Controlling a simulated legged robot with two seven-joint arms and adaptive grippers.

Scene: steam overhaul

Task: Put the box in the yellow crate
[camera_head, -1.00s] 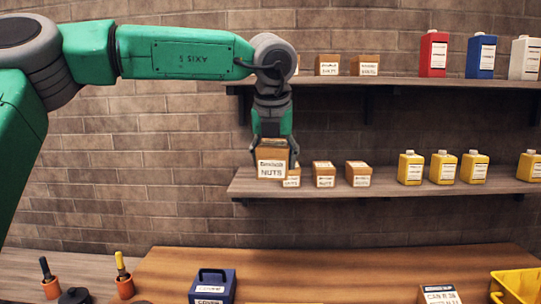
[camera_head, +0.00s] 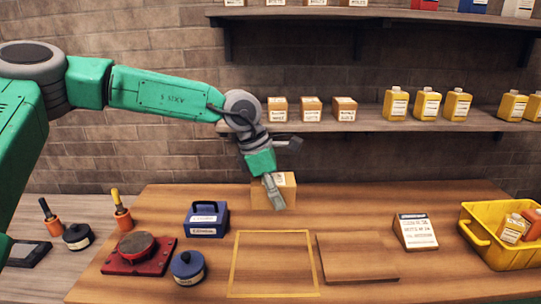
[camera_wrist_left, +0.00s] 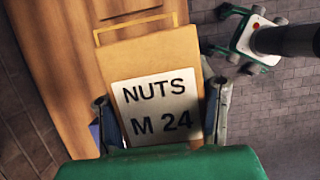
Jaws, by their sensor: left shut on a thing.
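The box (camera_head: 288,192) is a tan carton. In the left wrist view its label reads NUTS M 24 on the box face (camera_wrist_left: 157,105). My left gripper (camera_head: 272,188) is shut on it, with a finger on each side in the wrist view. It holds the box above the back part of the wooden bench, in front of the wall. The gripper hides part of the box. The yellow crate (camera_head: 483,243) stands at the bench's right end, with orange and yellow bottles inside. My right gripper is not seen in the head view.
A yellow outlined square (camera_head: 232,265) and a brown board (camera_head: 355,272) lie on the bench. A sign (camera_head: 415,232) stands left of the crate. A blue case (camera_head: 206,220), blue round pot (camera_head: 187,268) and red fixture (camera_head: 139,254) are at left. A shelf (camera_head: 365,125) hangs behind.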

